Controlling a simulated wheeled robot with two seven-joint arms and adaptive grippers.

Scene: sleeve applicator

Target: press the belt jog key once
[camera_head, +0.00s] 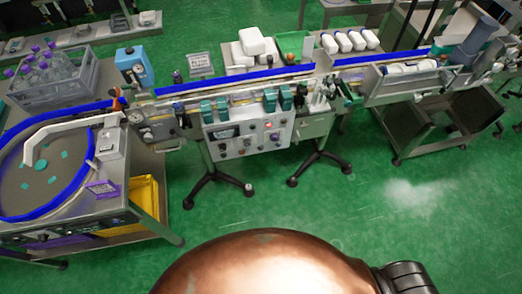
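The control panel (257,141) hangs on the front of the sleeve applicator, below the conveyor, in the middle of the head view. It carries a dark display (222,134) at its left and several small buttons and knobs, among them a red one (274,137). The keys are too small for me to read their labels, so I cannot tell which one is the belt jog key. Neither of my grippers is in view. A copper-coloured rounded part and a dark part, which look like my own body, fill the bottom edge.
A blue-rimmed round table (88,186) stands at the left, with a yellow bin (144,196) beneath it. Black caster legs (217,181) stand below the panel. A crate of bottles (52,83) is at the back left. Green floor (330,215) in front of the panel is clear.

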